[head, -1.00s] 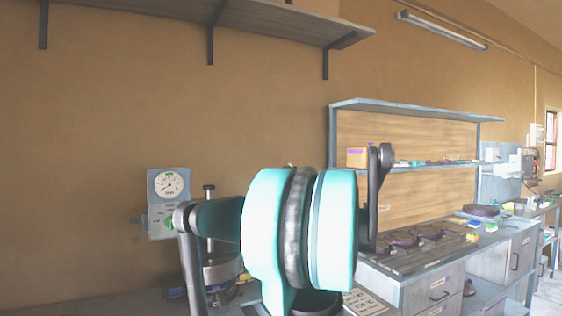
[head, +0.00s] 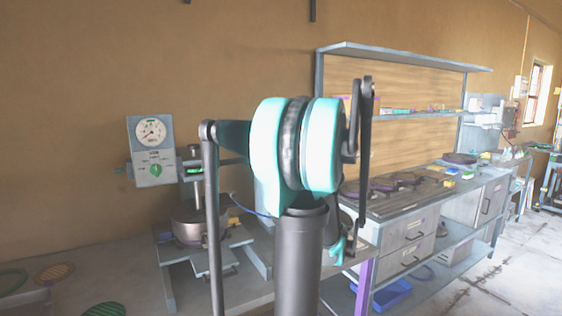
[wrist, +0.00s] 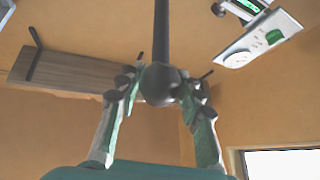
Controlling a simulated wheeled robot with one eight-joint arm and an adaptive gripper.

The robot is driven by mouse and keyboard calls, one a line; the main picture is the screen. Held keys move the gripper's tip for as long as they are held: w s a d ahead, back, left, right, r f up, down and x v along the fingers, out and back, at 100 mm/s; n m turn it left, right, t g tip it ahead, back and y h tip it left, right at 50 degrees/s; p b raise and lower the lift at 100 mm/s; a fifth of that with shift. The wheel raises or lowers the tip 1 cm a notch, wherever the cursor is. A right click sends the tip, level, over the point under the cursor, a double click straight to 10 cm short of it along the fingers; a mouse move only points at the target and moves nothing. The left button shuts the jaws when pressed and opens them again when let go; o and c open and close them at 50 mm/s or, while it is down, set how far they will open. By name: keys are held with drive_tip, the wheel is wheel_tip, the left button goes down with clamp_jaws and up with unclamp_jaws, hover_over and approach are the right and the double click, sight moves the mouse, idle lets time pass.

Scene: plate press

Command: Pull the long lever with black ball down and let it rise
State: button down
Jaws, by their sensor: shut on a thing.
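The black ball (wrist: 160,84) is at the centre of the wrist view, at the end of the long dark lever (wrist: 161,35), which runs up out of the top of the picture. My gripper (wrist: 158,92) is shut on the ball, with one finger on each side of it. In the head view my own arm fills the middle and hides the gripper, the ball and the lever. The press (head: 195,222), with a round metal pot-like part, stands left of my arm.
A panel with a dial gauge (head: 151,132) and a green knob stands beside the press. A bench with drawers (head: 408,238) and a shelf above (head: 410,57) is to the right. Floor is clear at the far right.

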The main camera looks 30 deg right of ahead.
drive_tip(key=shift+f, duration=0.2)
drive_tip(key=c, duration=1)
unclamp_jaws()
drive_tip(key=v, duration=1.2)
